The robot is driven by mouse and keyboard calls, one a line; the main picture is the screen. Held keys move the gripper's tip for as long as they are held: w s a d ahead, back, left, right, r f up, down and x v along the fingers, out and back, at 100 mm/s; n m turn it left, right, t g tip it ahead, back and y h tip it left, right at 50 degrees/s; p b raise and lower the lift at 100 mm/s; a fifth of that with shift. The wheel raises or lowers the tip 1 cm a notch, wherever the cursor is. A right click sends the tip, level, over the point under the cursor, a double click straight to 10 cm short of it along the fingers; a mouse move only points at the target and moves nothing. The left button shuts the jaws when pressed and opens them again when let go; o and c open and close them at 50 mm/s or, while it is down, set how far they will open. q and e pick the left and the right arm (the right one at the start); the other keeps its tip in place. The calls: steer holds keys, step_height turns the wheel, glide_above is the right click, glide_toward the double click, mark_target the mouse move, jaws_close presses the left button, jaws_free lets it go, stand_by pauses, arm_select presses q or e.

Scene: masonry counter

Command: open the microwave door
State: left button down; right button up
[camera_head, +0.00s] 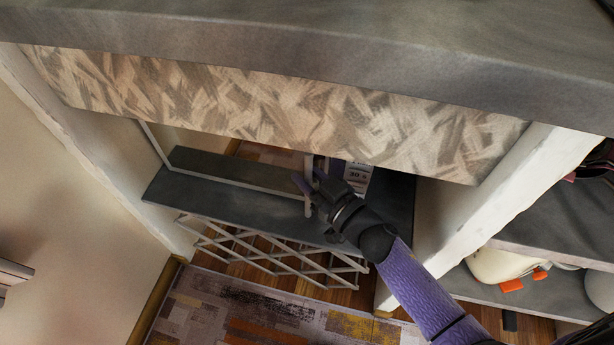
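The microwave sits on a dark shelf under the counter in the head view, its top hidden by the patterned front panel. Its door (205,163) has a glossy, reflecting face and a pale frame, and looks shut. The pale upright door handle (309,205) is at the door's right end. A control panel (356,174) marked "30 s" is right of the handle, partly hidden by my gripper. My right gripper (311,184) is at the handle, with a dark finger on either side. Whether they press on it is unclear. My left gripper is out of view.
The dark shelf (245,208) juts out below the microwave, with a lattice rack (270,245) under it. The counter (300,45) overhangs above. A pale post (505,200) stands at right, beside shelves with a white and orange object (505,268). A rug covers the floor.

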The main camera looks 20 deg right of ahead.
jaws_close()
stand_by(1.0)
stand_by(0.4)
